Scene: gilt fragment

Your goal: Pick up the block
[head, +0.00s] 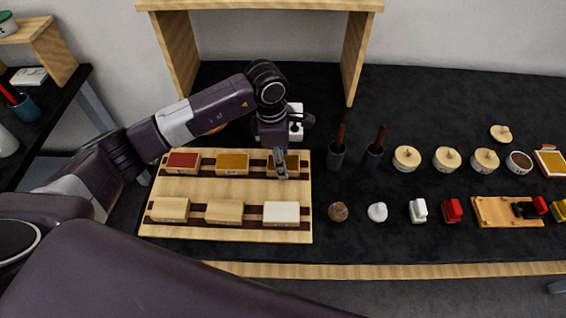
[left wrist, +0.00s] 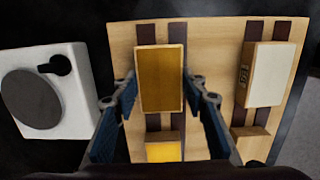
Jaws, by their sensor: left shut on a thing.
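Several wooden blocks stand in two rows on a wooden board (head: 235,190) with dark strips. My left gripper (head: 280,174) points down over the back row's right end. It is shut on a block with a brown-ochre top (head: 292,161). In the left wrist view that block (left wrist: 160,78) sits between the two fingers. I cannot tell whether it is lifted off the board. The red-topped block (head: 183,161) and another ochre-topped block (head: 232,162) stand left of it. The front row has two plain blocks (head: 170,209) (head: 224,211) and a white-topped block (head: 281,213). My right gripper is not in view.
A white device with a dark disc (left wrist: 45,92) stands close behind the board. Dark cups with handles (head: 336,155), lidded round pots (head: 407,157) and small stamps (head: 418,210) stand to the right. A wooden shelf (head: 357,50) rises behind. The dark tabletop (head: 450,105) is clear at the back right.

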